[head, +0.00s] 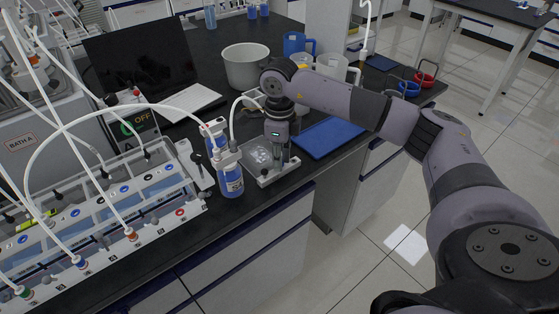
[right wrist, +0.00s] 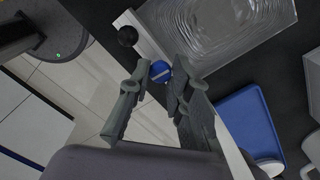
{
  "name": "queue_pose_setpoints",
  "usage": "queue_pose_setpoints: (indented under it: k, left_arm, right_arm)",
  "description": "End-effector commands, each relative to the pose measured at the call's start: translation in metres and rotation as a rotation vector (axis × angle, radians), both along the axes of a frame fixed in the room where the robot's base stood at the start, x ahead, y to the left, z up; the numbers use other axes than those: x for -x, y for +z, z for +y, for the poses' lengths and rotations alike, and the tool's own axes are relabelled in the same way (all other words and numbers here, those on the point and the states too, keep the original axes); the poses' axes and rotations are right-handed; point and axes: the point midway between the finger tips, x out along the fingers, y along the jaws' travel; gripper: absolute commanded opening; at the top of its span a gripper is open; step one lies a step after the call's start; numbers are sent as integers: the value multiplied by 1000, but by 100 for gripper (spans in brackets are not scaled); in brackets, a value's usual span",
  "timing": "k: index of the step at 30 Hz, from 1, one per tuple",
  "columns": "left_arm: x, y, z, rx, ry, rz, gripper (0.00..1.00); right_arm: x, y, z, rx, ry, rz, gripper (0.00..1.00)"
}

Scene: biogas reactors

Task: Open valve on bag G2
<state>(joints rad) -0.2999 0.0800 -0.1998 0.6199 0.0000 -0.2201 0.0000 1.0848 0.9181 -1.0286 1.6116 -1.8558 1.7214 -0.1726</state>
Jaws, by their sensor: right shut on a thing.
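A clear bag (head: 257,155) lies in a white holder (head: 278,175) near the front edge of the black bench. It fills the top of the right wrist view (right wrist: 230,30); I cannot read any G2 label. A small round blue valve (right wrist: 160,71) with a pale line across it sits at the bag's edge. My right gripper (head: 280,158) points down over the holder's right side. In the right wrist view its fingers (right wrist: 160,88) are closed in around the blue valve. A black knob (right wrist: 127,36) is beside it. My left gripper is not in view.
A bottle of blue liquid (head: 231,182) with tubes stands just left of the holder. A blue tray (head: 326,137) lies to the right. A grey pot (head: 245,67) and jugs (head: 338,68) stand behind. A rack with tubes (head: 110,215) fills the left.

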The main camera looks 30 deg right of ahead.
Motion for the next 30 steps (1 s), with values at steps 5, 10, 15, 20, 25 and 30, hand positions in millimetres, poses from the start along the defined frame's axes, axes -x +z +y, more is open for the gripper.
queue_pose_setpoints:
  k: [5,10,15,20,25,30]
  left_arm:
    - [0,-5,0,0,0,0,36]
    - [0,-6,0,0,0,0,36]
    - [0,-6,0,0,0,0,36]
    - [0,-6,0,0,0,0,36]
    - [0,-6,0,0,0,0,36]
    - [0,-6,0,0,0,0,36]
  right_arm:
    - [0,0,0,0,71,-1,0]
    - [0,0,0,-1,105,-1,0]
    - [0,1,0,-1,115,-1,0]
    - [0,1,0,-1,115,-1,0]
    - [0,1,0,-1,114,-1,20]
    - [0,1,0,-1,114,-1,32]
